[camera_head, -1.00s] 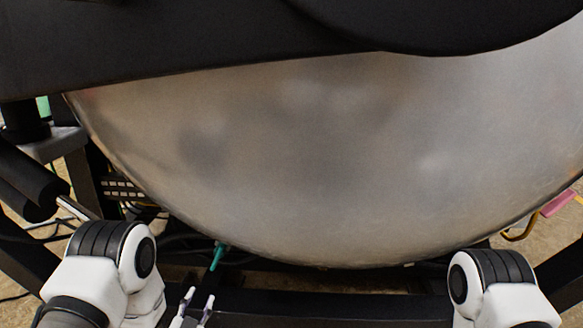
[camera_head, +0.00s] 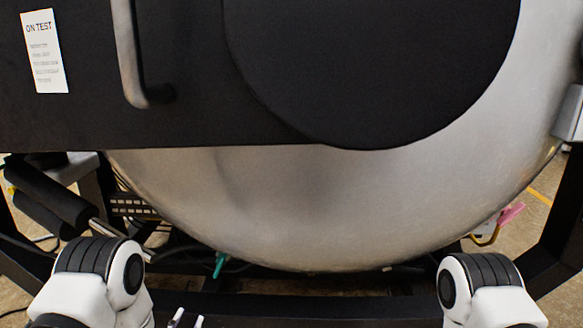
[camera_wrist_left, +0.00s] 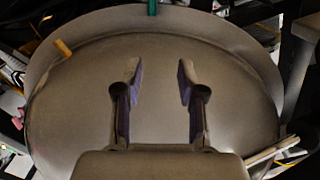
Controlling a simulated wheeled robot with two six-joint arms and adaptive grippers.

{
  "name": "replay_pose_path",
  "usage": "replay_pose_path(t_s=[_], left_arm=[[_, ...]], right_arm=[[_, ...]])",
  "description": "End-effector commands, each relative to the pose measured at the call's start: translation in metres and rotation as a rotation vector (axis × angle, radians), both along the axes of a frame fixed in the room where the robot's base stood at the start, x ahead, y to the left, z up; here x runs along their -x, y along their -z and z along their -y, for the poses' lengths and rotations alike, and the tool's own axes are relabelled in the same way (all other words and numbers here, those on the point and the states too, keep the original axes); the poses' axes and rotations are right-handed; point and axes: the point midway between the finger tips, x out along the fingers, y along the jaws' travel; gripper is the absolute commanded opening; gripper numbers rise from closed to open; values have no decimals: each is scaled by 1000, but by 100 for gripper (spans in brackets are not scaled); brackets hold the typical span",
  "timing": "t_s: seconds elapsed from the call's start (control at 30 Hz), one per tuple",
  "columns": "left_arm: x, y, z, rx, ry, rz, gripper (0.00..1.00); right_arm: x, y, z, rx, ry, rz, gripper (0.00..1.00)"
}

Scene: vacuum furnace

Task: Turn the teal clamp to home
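The teal clamp (camera_head: 219,264) is a small teal handle at the lower left rim of the big metal vessel. It also shows at the top edge of the left wrist view (camera_wrist_left: 152,7), beyond my fingers. My left gripper (camera_head: 187,320) is at the bottom edge of the head view, below and left of the clamp and apart from it. In the left wrist view (camera_wrist_left: 158,72) its two fingers are spread with nothing between them. My right arm shows at the lower right of the head view, but its gripper is out of view.
The rounded metal vessel (camera_head: 330,215) fills the middle, under a black panel (camera_head: 190,90) with a metal handle (camera_head: 128,50). A black frame bar (camera_head: 300,308) runs below it. A pink handle (camera_head: 511,213) is at the right, and an orange one (camera_wrist_left: 63,48) shows in the wrist view.

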Motion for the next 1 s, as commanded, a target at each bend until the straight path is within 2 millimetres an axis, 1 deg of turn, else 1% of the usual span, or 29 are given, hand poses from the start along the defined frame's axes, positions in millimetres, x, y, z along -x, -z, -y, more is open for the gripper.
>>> replay_pose_path(t_s=[0.03,0.07,0.17,0.27,0.3,0.33,0.37,0.4,0.47,0.5,0.57,0.6,0.67,0.7,0.8,0.9,1.0], left_arm=[[4,-24,0,0,-1,-16,40],[7,-30,-1,0,-2,-27,40],[22,-53,-2,3,-7,-96,40],[47,-76,-3,16,-15,-220,40],[60,-83,-4,29,-20,-288,40],[72,-87,-4,39,-25,-343,40],[84,-89,-5,51,-32,-401,40],[102,-92,-5,69,-41,-480,40],[130,-96,-5,97,-60,-601,40],[150,-98,-6,116,-75,-685,40],[185,-103,-6,151,-105,-821,40],[211,-104,-6,174,-130,-919,40],[248,-102,-6,208,-172,-1054,40],[271,-99,-6,230,-202,-1137,40],[321,-88,-5,278,-280,-1319,40],[355,-89,-5,317,-354,-1449,40],[368,-88,-4,348,-406,-1503,40]], right_arm=[[0,-29,0,0,0,0,0],[0,-38,0,0,0,0,0],[0,-77,0,0,0,0,0],[0,-128,0,0,0,0,0],[0,-149,0,0,0,0,0],[0,-164,0,0,0,1,0],[0,-177,0,0,0,1,0],[-1,-193,0,0,0,1,0],[0,-216,0,0,0,1,0],[0,-230,0,0,0,0,0],[0,-251,0,0,0,0,0],[0,-261,0,0,0,0,0],[0,-269,0,0,0,1,0],[0,-270,0,0,0,0,0],[0,-261,0,0,0,0,0],[0,-260,0,0,0,-1,0],[0,-260,0,0,0,-1,0]])
